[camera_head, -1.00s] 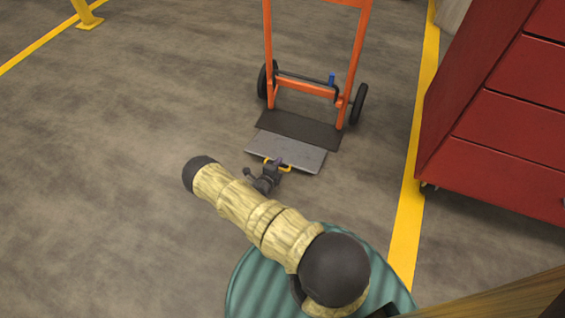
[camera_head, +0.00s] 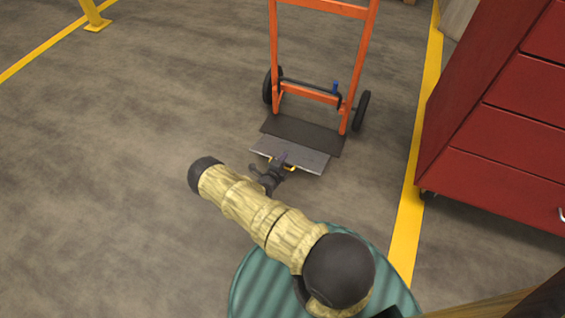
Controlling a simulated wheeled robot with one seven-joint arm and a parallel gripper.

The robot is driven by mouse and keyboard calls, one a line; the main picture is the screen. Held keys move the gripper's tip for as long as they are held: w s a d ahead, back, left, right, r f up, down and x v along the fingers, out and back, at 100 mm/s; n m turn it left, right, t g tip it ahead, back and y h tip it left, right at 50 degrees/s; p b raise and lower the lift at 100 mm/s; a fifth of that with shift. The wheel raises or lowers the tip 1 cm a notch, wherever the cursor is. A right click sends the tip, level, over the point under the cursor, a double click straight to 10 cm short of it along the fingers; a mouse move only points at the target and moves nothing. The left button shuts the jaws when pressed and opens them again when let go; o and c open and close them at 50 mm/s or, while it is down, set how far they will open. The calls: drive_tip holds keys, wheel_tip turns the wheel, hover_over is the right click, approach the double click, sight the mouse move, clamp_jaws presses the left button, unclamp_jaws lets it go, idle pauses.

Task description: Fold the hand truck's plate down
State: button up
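The orange hand truck (camera_head: 308,93) stands upright on the floor at the upper middle. Its grey metal plate (camera_head: 309,160) extends from its foot toward me, in front of a dark strip (camera_head: 302,134). A yellow handle (camera_head: 292,168) is on the plate's near edge. My gripper (camera_head: 283,160) is at this handle, with its fingertips overlapping the handle and the plate's edge. The fingers are small and dark, so I cannot tell whether they are closed on the handle. Any gap under the plate is hard to see.
A red drawer cabinet (camera_head: 490,130) stands at the right, beside a yellow floor line (camera_head: 411,205). A yellow post (camera_head: 95,18) stands at the upper left. The grey floor (camera_head: 130,150) to the left is clear.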

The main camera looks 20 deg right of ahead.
drive_tip(key=p+v, duration=0.7)
drive_tip(key=v, duration=1)
drive_tip(key=shift+a+p, duration=0.15)
drive_tip(key=shift+p, duration=0.25)
drive_tip(key=shift+r, duration=0.2)
